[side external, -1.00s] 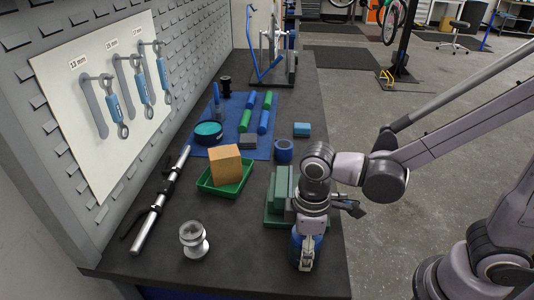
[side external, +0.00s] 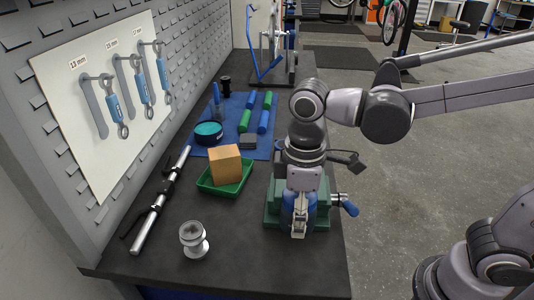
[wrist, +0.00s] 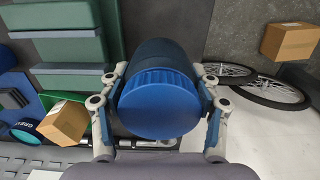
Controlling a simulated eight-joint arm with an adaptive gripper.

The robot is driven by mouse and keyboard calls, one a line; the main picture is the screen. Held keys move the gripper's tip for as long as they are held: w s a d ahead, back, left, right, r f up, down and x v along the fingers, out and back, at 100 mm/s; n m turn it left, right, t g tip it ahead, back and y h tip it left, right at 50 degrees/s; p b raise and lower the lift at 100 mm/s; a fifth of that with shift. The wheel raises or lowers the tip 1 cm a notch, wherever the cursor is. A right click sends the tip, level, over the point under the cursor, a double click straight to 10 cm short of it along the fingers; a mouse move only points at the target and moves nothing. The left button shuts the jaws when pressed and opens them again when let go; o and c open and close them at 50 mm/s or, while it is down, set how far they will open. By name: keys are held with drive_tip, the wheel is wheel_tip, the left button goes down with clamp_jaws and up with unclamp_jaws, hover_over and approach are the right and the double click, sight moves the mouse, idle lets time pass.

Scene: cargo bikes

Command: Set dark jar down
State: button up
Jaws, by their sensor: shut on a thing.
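The dark jar with a ribbed blue lid (wrist: 158,100) fills the middle of the wrist view. My gripper (wrist: 160,108) is shut on it, with one finger on each side of the lid. In the side view my gripper (side external: 299,228) points down, with the blue of the jar (side external: 287,214) showing beside the fingers. They are in front of the green vise (side external: 323,218) near the bench's right edge. The jar's bottom is hidden, so I cannot tell whether it touches anything.
The green vise has a blue-ended handle (side external: 350,208) at the right. A green tray (side external: 210,189) holds a cardboard box (side external: 225,166). A silver hub-like part (side external: 194,240) stands front left, and a bar tool (side external: 160,203) lies by the pegboard. The front middle of the bench (side external: 240,265) is bare.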

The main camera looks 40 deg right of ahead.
drive_tip(key=w+a, duration=0.4)
drive_tip(key=w, duration=0.3)
drive_tip(key=w+a, duration=0.3)
drive_tip(key=w, duration=0.4)
drive_tip(key=f, duration=0.7)
drive_tip(key=w+f, duration=0.1)
drive_tip(key=f, duration=0.2)
drive_tip(key=shift+a+f, duration=0.2)
drive_tip(key=shift+a, duration=0.05)
drive_tip(key=shift+f, duration=0.15)
drive_tip(key=o, duration=1.3)
drive_tip(key=shift+c, duration=0.2)
